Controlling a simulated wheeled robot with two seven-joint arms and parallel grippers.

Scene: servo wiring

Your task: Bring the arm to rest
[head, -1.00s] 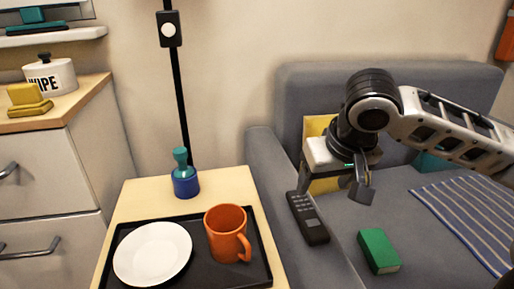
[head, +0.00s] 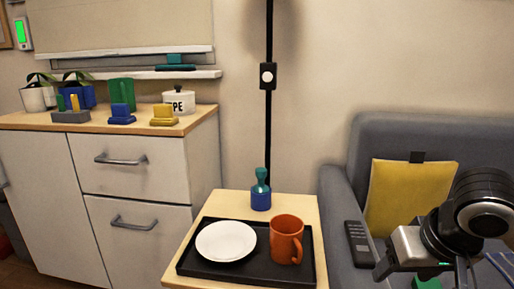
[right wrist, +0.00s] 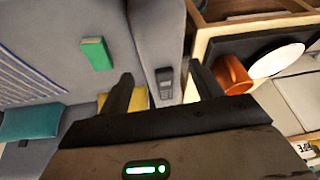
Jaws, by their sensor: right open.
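My right gripper (head: 420,272) is low at the right edge of the head view, in front of the grey sofa (head: 400,135). In the right wrist view its two dark fingers (right wrist: 160,92) are spread apart with nothing between them; the sofa arm and a dark remote (right wrist: 165,82) show beyond. A yellow cushion (head: 405,195) leans on the sofa behind the right arm. A green block (right wrist: 96,53) lies on the seat; in the head view the gripper partly hides it. My left gripper is not in view.
A side table (head: 215,195) holds a black tray (head: 250,278) with a white plate (head: 226,241) and an orange mug (head: 286,240). A blue and teal bottle-like object (head: 261,192) stands behind the tray. A cabinet (head: 120,185) with several items stands at left.

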